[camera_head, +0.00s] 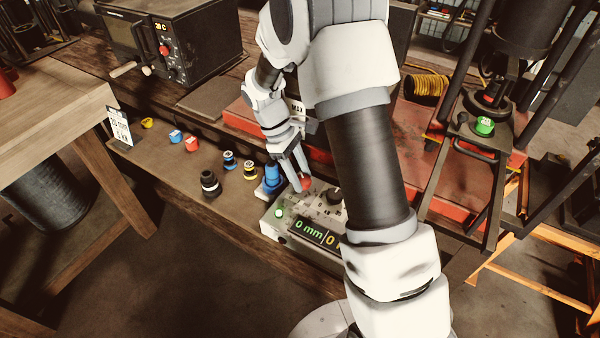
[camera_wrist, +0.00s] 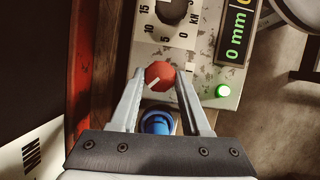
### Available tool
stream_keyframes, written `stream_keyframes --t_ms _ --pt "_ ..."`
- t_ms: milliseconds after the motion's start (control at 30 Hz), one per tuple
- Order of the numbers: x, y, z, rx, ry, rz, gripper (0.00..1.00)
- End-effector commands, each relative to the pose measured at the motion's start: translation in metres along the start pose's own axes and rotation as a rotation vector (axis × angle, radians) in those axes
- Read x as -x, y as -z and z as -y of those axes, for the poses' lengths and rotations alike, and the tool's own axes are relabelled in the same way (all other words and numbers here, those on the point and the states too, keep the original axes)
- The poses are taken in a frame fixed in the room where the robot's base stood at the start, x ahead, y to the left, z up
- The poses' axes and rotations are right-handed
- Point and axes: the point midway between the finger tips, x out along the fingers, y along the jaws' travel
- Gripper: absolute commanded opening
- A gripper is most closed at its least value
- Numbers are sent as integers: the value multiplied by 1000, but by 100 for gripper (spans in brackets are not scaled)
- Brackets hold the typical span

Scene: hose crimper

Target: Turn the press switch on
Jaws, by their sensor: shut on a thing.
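The press's control box (camera_head: 268,226) stands at the bench's front edge, with a red knob (camera_head: 306,183) on its top. In the wrist view the red knob (camera_wrist: 160,75) bears a white pointer mark slanting toward the lower left. My gripper (camera_wrist: 161,73) has one finger on each side of it and is shut on it; in the head view my gripper (camera_head: 298,178) reaches down from above. A green light (camera_wrist: 222,91) glows on the box. The display (camera_wrist: 238,32) is lit and reads 0 mm in green, with yellow figures beside it.
A black dial (camera_wrist: 172,10) with a kN scale is close beyond the knob. A blue fitting (camera_head: 272,174) stands right beside my fingers. Several small coloured fittings and a black one (camera_head: 210,183) stand to the left. The press (camera_head: 487,100) is at right.

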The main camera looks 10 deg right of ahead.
Motion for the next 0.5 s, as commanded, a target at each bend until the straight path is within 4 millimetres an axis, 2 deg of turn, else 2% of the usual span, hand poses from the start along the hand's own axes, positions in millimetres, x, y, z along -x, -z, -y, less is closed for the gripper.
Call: stream_keyframes --t_ms 500 --pt "0 0 -1 -87 36 0 0"
